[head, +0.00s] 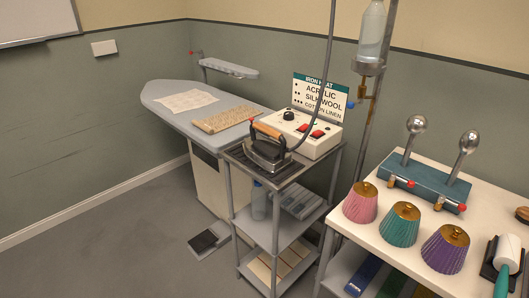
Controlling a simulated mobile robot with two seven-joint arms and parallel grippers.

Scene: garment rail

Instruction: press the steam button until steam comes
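The steam iron (266,150) rests on a dark rack on top of the grey trolley (273,171). It has a wooden handle (268,131) and a small red part at the handle's left end (252,120), which may be the steam button. Behind it stands a white control box (303,132) with a black knob and red switches. A dark hose runs upward from the iron. No steam shows. Neither of my grippers is in the head view.
A pole with a water bottle (371,32) stands to the right. A white table (383,228) holds cone-shaped pieces and a fixture with two metal balls. The floor at left is clear.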

